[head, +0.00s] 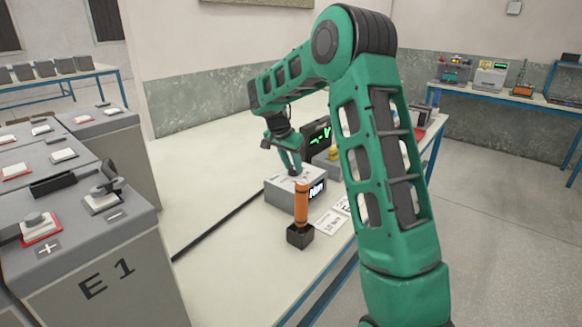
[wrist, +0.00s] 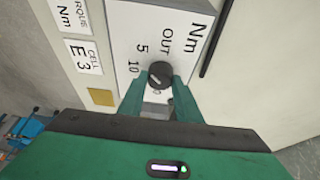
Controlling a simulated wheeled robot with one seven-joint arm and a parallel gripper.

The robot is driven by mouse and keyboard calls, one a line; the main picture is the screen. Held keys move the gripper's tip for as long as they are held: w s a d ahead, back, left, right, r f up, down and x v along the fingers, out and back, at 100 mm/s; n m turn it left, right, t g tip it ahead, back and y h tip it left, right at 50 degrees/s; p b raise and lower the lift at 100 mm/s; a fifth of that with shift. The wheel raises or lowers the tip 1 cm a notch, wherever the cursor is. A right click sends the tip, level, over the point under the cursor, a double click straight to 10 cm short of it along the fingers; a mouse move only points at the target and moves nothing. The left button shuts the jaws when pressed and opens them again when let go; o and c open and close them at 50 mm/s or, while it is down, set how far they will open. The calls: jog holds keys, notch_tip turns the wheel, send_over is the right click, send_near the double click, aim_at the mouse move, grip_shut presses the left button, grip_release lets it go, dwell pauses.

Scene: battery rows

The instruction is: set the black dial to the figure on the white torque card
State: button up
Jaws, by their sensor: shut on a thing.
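The black dial (wrist: 160,74) sits on the grey-white face of the torque box (wrist: 150,25), beside the printed 5, 10 and OUT. My gripper (wrist: 158,88) is shut on the dial, with one green fingertip on each side. Where the dial's mark points is too small to tell. The white torque card (wrist: 75,14) is at the top left of the wrist view, reading "Nm"; its figure is cut off. The dial is hidden there.
An orange-handled tool (head: 301,204) stands in a black holder (head: 300,236) in front of the box. A white card marked E 3 (wrist: 83,55) lies near the torque card. Grey battery cells (head: 90,270) fill the left.

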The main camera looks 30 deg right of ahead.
jog(key=shift+n, duration=0.3)
jog(key=n+t, duration=0.1)
jog(key=n, duration=0.2)
jog(key=shift+t+y, duration=0.3)
jog(key=shift+y, duration=0.1)
jog(key=n+t+y, duration=0.1)
jog(key=n, duration=0.4)
jog(key=shift+s+d+r, duration=0.1)
jog(key=shift+y, duration=0.3)
jog(key=o, duration=1)
jog(key=shift+o, duration=0.2)
jog(key=v, duration=1)
jog(key=shift+r, duration=0.2)
jog(key=shift+s, duration=0.15)
